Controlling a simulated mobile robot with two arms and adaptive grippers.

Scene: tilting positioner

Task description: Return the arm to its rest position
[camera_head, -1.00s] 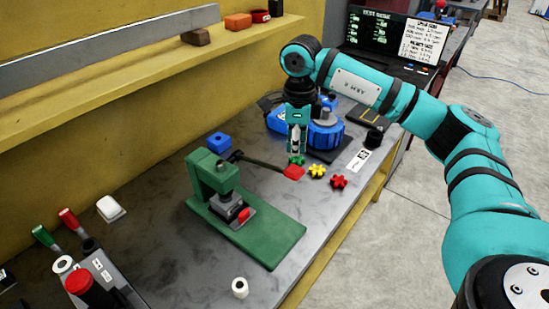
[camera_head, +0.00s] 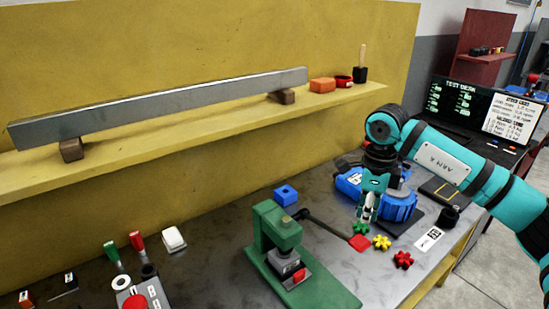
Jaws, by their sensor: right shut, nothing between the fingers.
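My right arm (camera_head: 455,160) comes in from the right, bent at the elbow, with its wrist pointing down. My right gripper (camera_head: 365,218) is shut and empty. It hangs above the bench, in front of the blue positioner (camera_head: 400,205), and hides part of it. A green star-shaped knob (camera_head: 361,229) shows just below the fingertips; I cannot tell whether they touch. A yellow star knob (camera_head: 381,243) and a red star knob (camera_head: 403,259) lie to its right. My left gripper is not in view.
A green press (camera_head: 275,228) with a red-ended lever (camera_head: 359,242) stands left of the gripper. A blue block (camera_head: 286,195) and a black cylinder (camera_head: 449,216) are nearby. A shelf (camera_head: 200,130) holding a long metal bar (camera_head: 165,103) runs along the yellow wall. A screen (camera_head: 460,110) stands behind the arm.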

